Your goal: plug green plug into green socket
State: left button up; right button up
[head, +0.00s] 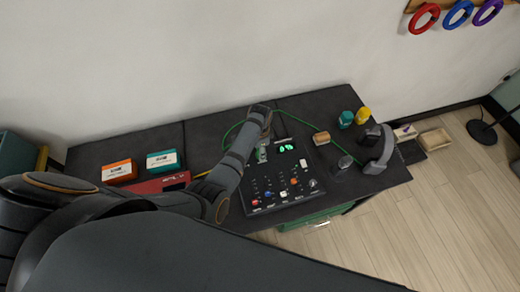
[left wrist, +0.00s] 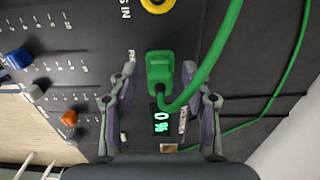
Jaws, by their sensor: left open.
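The green plug (left wrist: 160,72) stands on the dark control panel (left wrist: 90,20) in the left wrist view, its green cord (left wrist: 222,45) looping off to the right. My left gripper (left wrist: 158,92) is open, with one finger on each side of the plug and gaps between. The green socket is not visible; the plug's body may cover it, and I cannot tell how deep the plug sits. In the head view my left gripper (head: 262,150) is over the panel's upper left, next to a green-lit display (head: 286,147). My right gripper is not in view.
A yellow ring (left wrist: 158,4) is near the panel label. Orange (head: 119,171) and teal (head: 162,161) boxes stand left on the black table.

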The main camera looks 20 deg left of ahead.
pick_arm(q)
notch_tip(320, 180, up, 8)
jog(key=shift+f, duration=0.25)
dwell(0.5)
